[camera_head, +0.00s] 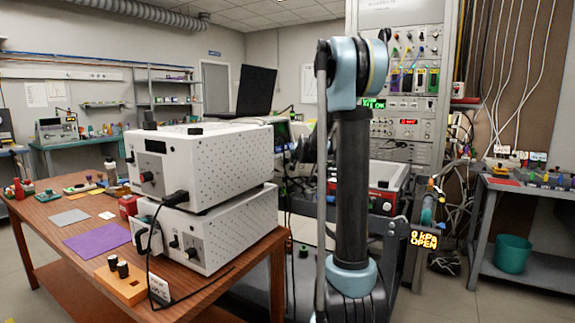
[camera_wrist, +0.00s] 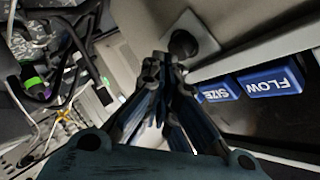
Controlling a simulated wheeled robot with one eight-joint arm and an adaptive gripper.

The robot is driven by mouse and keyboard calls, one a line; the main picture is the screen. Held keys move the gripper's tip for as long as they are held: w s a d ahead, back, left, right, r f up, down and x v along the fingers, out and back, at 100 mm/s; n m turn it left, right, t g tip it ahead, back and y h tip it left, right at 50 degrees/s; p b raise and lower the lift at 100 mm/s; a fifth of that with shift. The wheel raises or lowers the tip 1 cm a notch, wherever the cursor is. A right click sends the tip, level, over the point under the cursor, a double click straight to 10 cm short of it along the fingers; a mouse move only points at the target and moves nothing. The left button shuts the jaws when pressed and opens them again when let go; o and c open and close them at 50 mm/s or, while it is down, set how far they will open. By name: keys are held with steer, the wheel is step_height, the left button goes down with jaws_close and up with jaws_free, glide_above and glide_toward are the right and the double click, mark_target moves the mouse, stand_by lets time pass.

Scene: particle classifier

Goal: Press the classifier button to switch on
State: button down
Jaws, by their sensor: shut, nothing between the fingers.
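In the wrist view, a dark round knob or button (camera_wrist: 183,44) sits on a square grey plate (camera_wrist: 205,38). My gripper (camera_wrist: 161,60) is shut and empty, with its fingertips just beside the button in the picture. I cannot tell whether they touch it. Two blue blocks marked SIZE (camera_wrist: 215,91) and FLOW (camera_wrist: 270,82) are to the right of my fingers. In the head view, my arm stands upright in the middle and my gripper cannot be made out. Which unit is the classifier is not clear from the frames.
Two stacked white instruments (camera_head: 205,162) stand on a wooden table (camera_head: 52,240) at left. A red-fronted device (camera_head: 375,198) is behind my arm. A tall instrument rack (camera_head: 410,75) stands at the back. Cables (camera_wrist: 62,60) hang at left in the wrist view.

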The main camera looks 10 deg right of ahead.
steer(key=shift+w+a+f, duration=0.25)
steer(key=shift+w+a, duration=0.25)
steer(key=shift+a, duration=0.15)
stand_by(1.4)
stand_by(0.4)
steer(key=shift+s+d+r, duration=0.2)
steer(key=shift+s+d, duration=0.2)
steer(key=shift+d, duration=0.1)
steer(key=shift+s+d+r, duration=0.15)
steer(key=shift+s+d, duration=0.2)
steer(key=shift+d, duration=0.15)
steer(key=shift+d, duration=0.1)
steer(key=s+d, duration=0.1)
steer(key=d, duration=0.1)
steer(key=s+d+r, duration=0.1)
steer(key=shift+s+d+r, duration=0.1)
steer(key=shift+s+d, duration=0.25)
steer(key=shift+s, duration=0.05)
stand_by(0.4)
